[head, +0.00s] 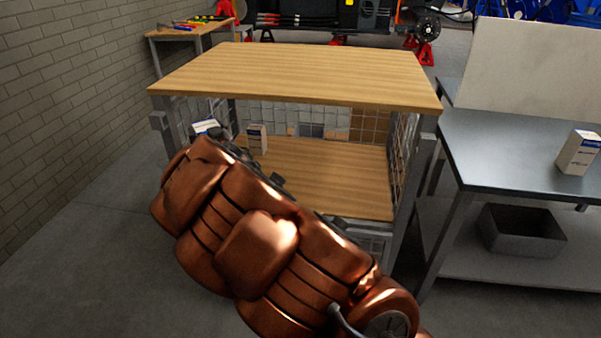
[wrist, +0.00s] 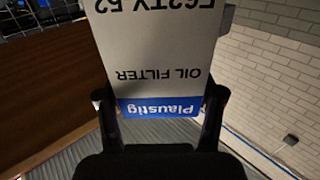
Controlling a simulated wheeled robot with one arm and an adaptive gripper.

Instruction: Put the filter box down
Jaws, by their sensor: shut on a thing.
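The filter box (wrist: 160,50) is white with a blue band and reads "OIL FILTER" and "Plaustig", upside down in the wrist view. My gripper (wrist: 161,96) is shut on it, with one dark finger at each side. In the head view the held box (head: 206,126) shows just past the end of my copper-coloured arm, by the left side of the wooden bench. The arm hides most of my gripper there. A similar white box (head: 257,139) stands upright on the bench's lower wooden shelf (head: 335,180), right of the held one.
The bench's wooden top (head: 295,75) is bare and overhangs the shelf. Mesh panels (head: 402,145) and metal legs bound the shelf. A steel table (head: 500,150) at right carries another white box (head: 578,152), with a grey bin (head: 522,232) below. A brick wall (head: 70,90) stands at left.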

